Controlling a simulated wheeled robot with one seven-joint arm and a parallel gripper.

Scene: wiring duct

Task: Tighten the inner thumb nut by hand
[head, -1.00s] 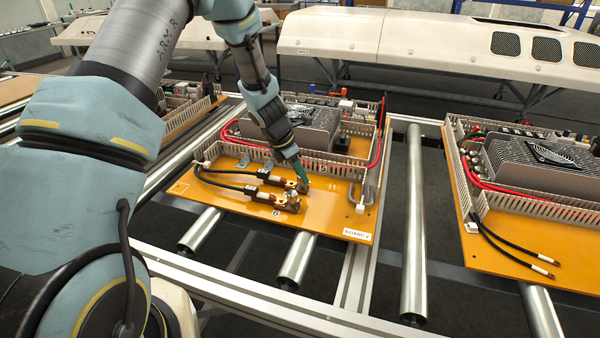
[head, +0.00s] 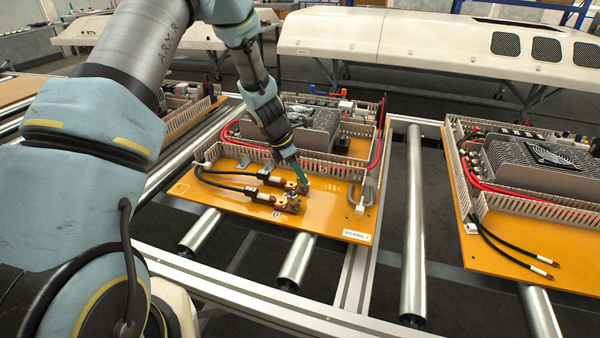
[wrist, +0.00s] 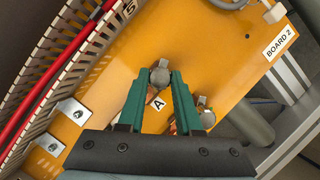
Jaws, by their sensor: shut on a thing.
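My gripper (head: 302,184) reaches down to the near part of the orange board (head: 325,215). In the wrist view its two green fingers (wrist: 160,88) are shut on a small grey round thumb nut (wrist: 160,75) beside the label A. A second terminal with a grey nut (wrist: 201,102) sits lower right, partly behind the right finger. In the head view, two black cables with copper lugs (head: 279,200) run to the two terminals. The gripped nut is mostly hidden there by the fingers.
A slotted grey duct wall (wrist: 75,75) with a red cable (wrist: 62,75) runs close on the left of the wrist view. Two metal brackets (wrist: 71,107) stand nearby. A second board (head: 520,235) lies to the right, beyond a steel roller (head: 413,220).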

